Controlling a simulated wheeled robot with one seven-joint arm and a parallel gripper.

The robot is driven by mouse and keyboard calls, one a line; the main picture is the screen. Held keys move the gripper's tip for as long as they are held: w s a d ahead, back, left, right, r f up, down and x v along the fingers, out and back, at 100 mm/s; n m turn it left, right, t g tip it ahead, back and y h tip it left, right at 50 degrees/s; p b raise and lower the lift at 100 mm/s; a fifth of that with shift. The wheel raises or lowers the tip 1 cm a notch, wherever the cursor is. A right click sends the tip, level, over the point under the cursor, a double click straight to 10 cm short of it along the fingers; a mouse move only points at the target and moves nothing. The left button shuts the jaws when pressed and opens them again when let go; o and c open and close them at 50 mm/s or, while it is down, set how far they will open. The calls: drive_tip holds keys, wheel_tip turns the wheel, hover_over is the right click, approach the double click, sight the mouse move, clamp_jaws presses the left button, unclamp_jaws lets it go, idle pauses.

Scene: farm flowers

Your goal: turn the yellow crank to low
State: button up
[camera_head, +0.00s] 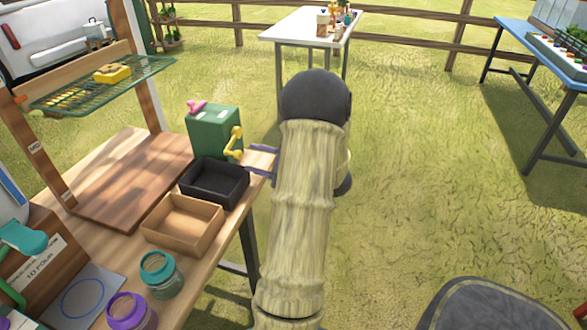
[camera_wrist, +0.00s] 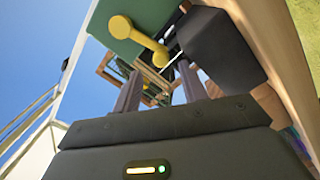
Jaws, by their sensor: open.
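The yellow crank (camera_head: 234,143) is on the side of a green box (camera_head: 212,132) at the table's right edge. In the wrist view the crank (camera_wrist: 138,36) lies just beyond my fingers, with its knob end nearest them, against the green box (camera_wrist: 112,24). My gripper (camera_head: 259,160) is beside the crank on its right, with its two fingers pointing left towards the box. In the wrist view my gripper (camera_wrist: 160,78) is open, with nothing held between the fingers. No low marking is readable.
A black tray (camera_head: 213,197) stands just in front of the green box, close to my fingers. A tan tray (camera_head: 183,240) and open jars stand nearer on the table. A pink handle (camera_head: 197,106) sits on the box top.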

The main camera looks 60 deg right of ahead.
drive_tip(key=v, duration=1)
drive_tip(key=shift+s, duration=0.25)
drive_tip(key=shift+d, duration=0.1)
drive_tip(key=shift+c, duration=0.3)
